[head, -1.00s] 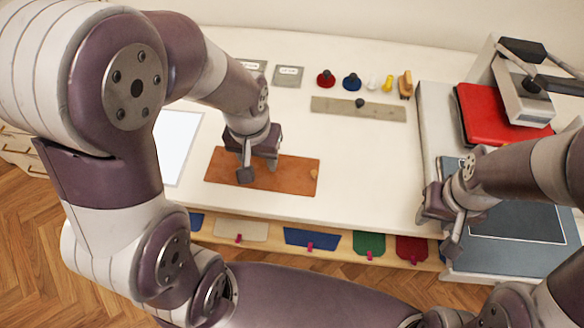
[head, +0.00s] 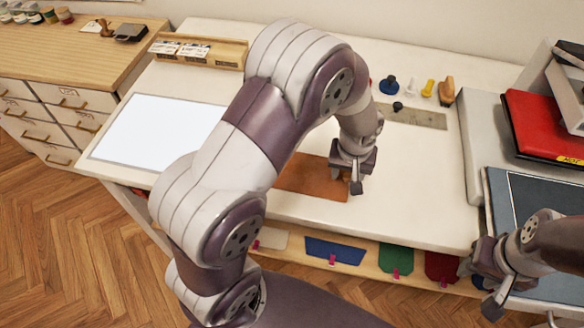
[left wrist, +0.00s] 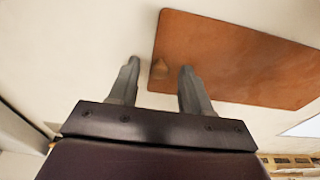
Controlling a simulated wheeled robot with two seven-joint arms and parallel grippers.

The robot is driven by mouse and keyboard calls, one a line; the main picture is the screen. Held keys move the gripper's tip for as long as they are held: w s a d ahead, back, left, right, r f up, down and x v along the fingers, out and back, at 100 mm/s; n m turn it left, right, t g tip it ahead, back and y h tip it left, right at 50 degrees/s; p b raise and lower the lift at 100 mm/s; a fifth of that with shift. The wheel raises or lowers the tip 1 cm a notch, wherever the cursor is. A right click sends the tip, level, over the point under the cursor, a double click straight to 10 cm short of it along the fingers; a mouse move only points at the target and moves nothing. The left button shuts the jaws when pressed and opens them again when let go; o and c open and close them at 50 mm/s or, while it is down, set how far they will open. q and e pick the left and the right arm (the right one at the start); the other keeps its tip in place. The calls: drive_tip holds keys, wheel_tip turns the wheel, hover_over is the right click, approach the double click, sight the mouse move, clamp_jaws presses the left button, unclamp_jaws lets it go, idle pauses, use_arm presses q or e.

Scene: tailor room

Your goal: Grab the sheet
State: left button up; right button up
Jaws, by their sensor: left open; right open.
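A brown leather-like sheet (head: 312,183) lies flat on the white table, its left part hidden behind my left arm. It also shows in the left wrist view (left wrist: 240,62). My left gripper (head: 355,182) is open and empty over the sheet's right end. In the left wrist view its fingers (left wrist: 158,80) point at the sheet's end, with a small brown bump (left wrist: 160,69) between them. I cannot tell how high the fingers are. My right gripper (head: 484,287) is open at the table's right front, beside the blue-grey panel (head: 540,200).
A white panel (head: 150,130) lies at the table's left. A metal ruler (head: 415,117), a blue knob (head: 389,84) and a wooden-handled tool (head: 446,90) are behind the sheet. A red pad (head: 540,120) is at right. Coloured pieces (head: 335,250) sit on a shelf under the front edge.

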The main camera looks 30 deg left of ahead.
use_arm(q)
drive_tip(key=shift+w+f, duration=0.1)
drive_tip(key=shift+f, duration=0.05)
clamp_jaws()
